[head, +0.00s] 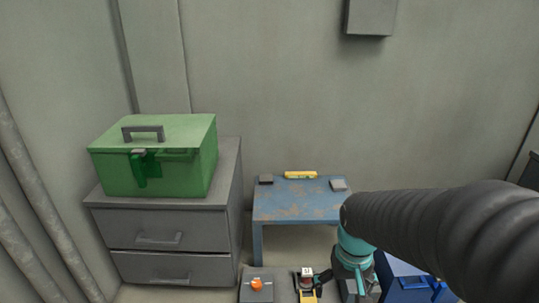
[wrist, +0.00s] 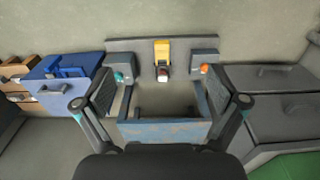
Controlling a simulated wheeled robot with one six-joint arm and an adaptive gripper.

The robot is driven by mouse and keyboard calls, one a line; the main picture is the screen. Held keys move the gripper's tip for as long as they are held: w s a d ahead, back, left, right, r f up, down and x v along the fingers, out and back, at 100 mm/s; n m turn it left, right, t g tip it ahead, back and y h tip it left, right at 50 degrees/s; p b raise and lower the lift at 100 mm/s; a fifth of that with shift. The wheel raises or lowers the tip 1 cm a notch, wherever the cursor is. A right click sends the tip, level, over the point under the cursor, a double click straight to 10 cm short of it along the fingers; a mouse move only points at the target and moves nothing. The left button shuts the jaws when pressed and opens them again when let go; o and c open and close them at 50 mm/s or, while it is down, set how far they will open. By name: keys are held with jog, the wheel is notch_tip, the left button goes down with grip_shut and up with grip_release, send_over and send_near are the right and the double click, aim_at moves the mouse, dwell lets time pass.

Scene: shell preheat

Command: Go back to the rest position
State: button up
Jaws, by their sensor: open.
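My gripper (wrist: 162,95) is open in the wrist view, its two fingers wide apart with nothing held between them. Beyond and between the fingers are a blue, rust-marked table (wrist: 165,131) and a grey unit with a yellow device (wrist: 162,50) at its middle. In the head view my dark arm reaches in from the right and bends down at a teal joint. The fingers are not clearly seen there. No marker of a rest position shows.
A green toolbox (head: 155,160) stands on a grey drawer cabinet (head: 160,237) at left. The worn blue table (head: 295,208) bears small grey blocks and a yellow item (head: 300,174). An orange knob (head: 256,283) and a blue box (head: 405,283) are low in front.

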jog(key=s+r+t, duration=0.5)
jog(key=s+r, duration=0.2)
jog(key=r, duration=0.4)
jog(key=shift+r, duration=0.25)
